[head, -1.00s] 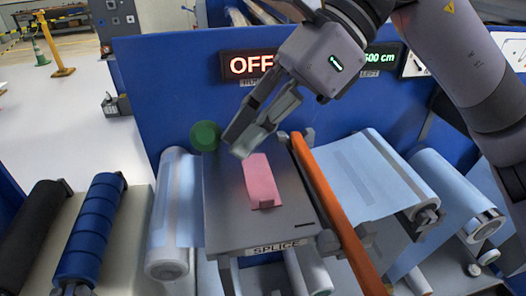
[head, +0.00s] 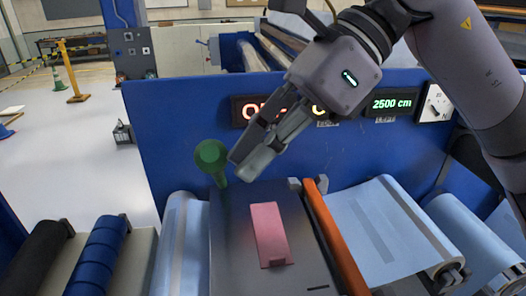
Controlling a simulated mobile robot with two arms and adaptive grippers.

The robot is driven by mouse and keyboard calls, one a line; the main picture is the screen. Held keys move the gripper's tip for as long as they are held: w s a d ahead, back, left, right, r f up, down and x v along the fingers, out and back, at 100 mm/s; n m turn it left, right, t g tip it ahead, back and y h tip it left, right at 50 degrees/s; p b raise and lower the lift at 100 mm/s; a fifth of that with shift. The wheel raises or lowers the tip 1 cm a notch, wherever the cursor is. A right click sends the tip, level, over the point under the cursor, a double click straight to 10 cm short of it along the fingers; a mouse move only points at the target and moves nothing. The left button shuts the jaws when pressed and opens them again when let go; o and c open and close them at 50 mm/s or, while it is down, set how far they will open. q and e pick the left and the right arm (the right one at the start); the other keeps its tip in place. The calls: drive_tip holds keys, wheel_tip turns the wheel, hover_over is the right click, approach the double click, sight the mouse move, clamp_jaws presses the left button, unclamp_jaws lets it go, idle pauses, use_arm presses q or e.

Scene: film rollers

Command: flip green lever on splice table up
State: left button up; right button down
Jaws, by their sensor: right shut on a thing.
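The green lever (head: 211,155) has a round knob on a short stem. It stands upright at the back left corner of the grey splice table (head: 230,250), its stem tilted slightly left. My right gripper (head: 241,165) is just right of the knob, above the table's back edge, with a small gap to the knob in the picture. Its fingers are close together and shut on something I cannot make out. A pink piece (head: 270,232) lies on the table. My left gripper is not in view.
An orange bar (head: 338,240) runs along the table's right side. Light blue film (head: 375,225) lies to its right, and a blue roller (head: 95,258) is at left. A blue panel (head: 185,125) with displays rises behind the table.

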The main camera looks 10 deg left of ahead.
drive_tip(key=v, duration=1.2)
